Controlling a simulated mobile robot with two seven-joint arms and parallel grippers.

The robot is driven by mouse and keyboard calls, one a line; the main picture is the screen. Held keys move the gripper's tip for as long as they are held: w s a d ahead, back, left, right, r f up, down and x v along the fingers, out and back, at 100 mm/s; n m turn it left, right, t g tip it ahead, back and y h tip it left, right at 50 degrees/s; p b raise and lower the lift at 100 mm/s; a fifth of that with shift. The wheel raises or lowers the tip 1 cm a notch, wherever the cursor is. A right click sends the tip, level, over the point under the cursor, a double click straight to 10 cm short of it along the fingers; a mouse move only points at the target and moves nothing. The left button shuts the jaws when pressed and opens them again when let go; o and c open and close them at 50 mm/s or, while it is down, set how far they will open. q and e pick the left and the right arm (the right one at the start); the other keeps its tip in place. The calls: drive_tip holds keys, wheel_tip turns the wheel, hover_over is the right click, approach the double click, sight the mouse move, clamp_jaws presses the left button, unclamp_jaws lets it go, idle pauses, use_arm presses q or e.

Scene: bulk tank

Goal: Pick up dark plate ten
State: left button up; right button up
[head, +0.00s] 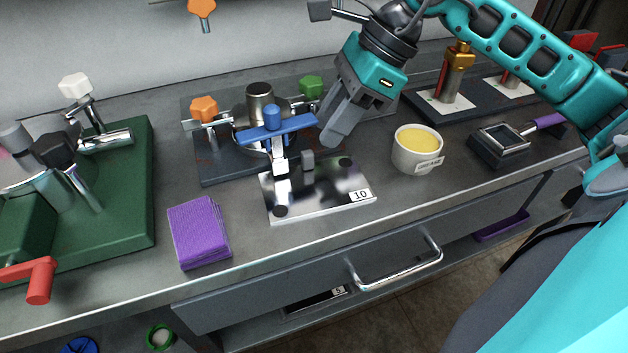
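The plate marked 10 (335,198) lies flat on the grey bench at the middle. Its surface looks shiny and silver with dark patches rather than evenly dark. A small grey upright block (308,160) stands at its back part, and a blue-handled clamp (277,135) reaches over its back left. My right gripper (336,135) is above and behind the plate's back right, fingers pointing down, apart from the plate. I see nothing held in it, but its fingers overlap from this angle, so the gap is unclear. My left gripper is out of view.
A purple pad stack (198,232) lies left of the plate. A white tub with yellow contents (417,150) stands to its right, near a dark square tool (499,146). A green fixture (125,185) fills the left. A drawer handle (400,268) juts out below the bench edge.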

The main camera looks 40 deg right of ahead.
sight(312, 152)
drive_tip(key=x, duration=0.5)
drive_tip(key=shift+s, duration=0.15)
drive_tip(key=shift+r, duration=0.1)
clamp_jaws()
